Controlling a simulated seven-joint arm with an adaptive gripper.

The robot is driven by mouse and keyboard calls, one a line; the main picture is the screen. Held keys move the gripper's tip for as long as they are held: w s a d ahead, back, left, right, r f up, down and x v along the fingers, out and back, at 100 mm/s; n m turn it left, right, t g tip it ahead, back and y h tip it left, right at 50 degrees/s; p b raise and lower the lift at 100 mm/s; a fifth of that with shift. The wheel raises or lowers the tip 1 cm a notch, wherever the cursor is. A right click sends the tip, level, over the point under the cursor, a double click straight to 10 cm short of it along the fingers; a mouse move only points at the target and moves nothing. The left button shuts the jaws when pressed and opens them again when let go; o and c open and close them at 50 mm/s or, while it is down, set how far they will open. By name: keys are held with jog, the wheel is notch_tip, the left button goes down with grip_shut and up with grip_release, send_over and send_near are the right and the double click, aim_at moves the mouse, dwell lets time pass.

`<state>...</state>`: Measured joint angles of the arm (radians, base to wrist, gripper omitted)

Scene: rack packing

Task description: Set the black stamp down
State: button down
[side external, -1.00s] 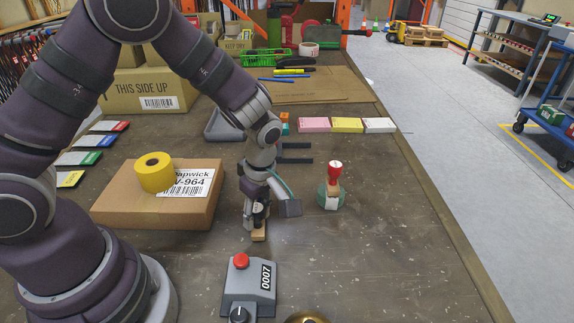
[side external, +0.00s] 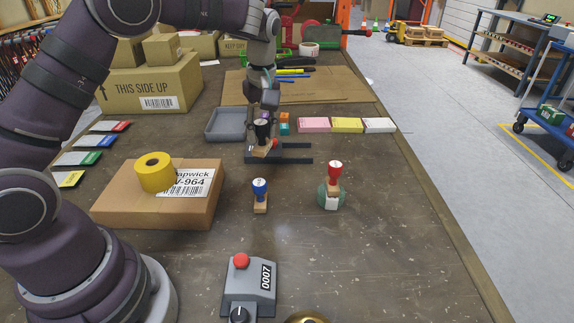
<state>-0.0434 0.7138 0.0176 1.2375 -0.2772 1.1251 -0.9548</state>
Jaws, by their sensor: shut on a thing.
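The black stamp (side external: 261,131) has a dark handle with a pale top and a wooden base. It is upright, slightly tilted, over the dark rack (side external: 290,160) in the middle of the table. My gripper (side external: 264,118) is shut on its handle from behind and above; the fingers are partly hidden. I cannot tell whether the wooden base touches the rack. A blue stamp (side external: 260,188) stands on the table in front of the rack. A red stamp (side external: 334,172) stands at a round green-and-white object (side external: 326,199) to the right.
A carton with yellow tape (side external: 155,172) is at the left. A grey box with a red button (side external: 248,285) is in front. Bare table lies right of the rack.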

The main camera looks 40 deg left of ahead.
jog(key=shift+w+a+f+m, duration=0.2)
jog(key=shift+w+a+f, duration=0.1)
jog(key=shift+a, duration=0.2)
jog(key=shift+w+a+f+m, duration=0.2)
jog(key=shift+w+a+f, duration=0.1)
jog(key=shift+a, duration=0.2)
notch_tip(320, 180, down, 9)
jog(key=shift+r, duration=0.1)
jog(key=c, duration=0.8)
grip_release()
jog(key=shift+c, duration=0.2)
